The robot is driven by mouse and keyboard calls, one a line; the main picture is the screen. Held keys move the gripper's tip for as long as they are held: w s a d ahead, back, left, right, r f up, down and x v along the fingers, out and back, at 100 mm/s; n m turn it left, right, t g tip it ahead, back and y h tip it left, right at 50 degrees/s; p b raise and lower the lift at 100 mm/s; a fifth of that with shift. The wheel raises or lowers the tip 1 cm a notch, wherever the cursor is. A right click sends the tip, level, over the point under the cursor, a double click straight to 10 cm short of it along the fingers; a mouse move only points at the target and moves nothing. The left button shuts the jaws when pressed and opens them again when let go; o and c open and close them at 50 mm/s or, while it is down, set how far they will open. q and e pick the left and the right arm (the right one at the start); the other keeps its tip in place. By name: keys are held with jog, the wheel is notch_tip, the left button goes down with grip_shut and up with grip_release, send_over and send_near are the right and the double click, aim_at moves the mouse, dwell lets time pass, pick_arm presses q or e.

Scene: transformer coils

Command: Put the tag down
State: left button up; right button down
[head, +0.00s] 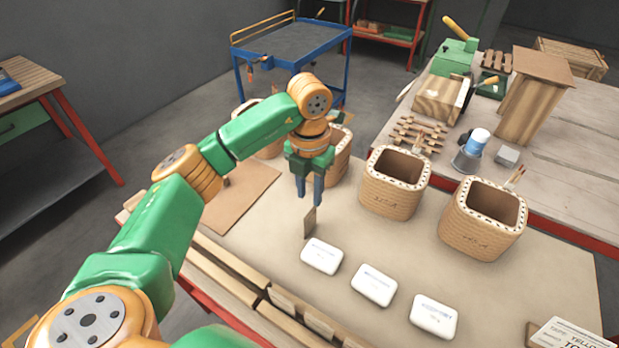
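My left gripper (310,203) points straight down over the table, near the middle of the view. A small flat brown tag (309,224) is upright at its fingertips, and the gripper appears shut on it. The tag's lower edge is close to the tabletop; I cannot tell whether it touches. Just right of the tag lies a white block (322,256) with faint print. Two more white blocks (374,285) (433,316) lie in a row toward the lower right. My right gripper is not in view.
Tan transformer coils (380,204) (470,240) stand behind the white blocks; others are partly hidden behind my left arm. A brown board (235,205) lies left of the gripper. Wooden rails (235,265) run along the near edge. Bare tabletop (535,270) shows at right.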

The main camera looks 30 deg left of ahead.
pick_arm(q)
notch_tip(320, 180, up, 6)
jog(key=shift+f+p, duration=0.1)
jog(key=shift+p, duration=0.35)
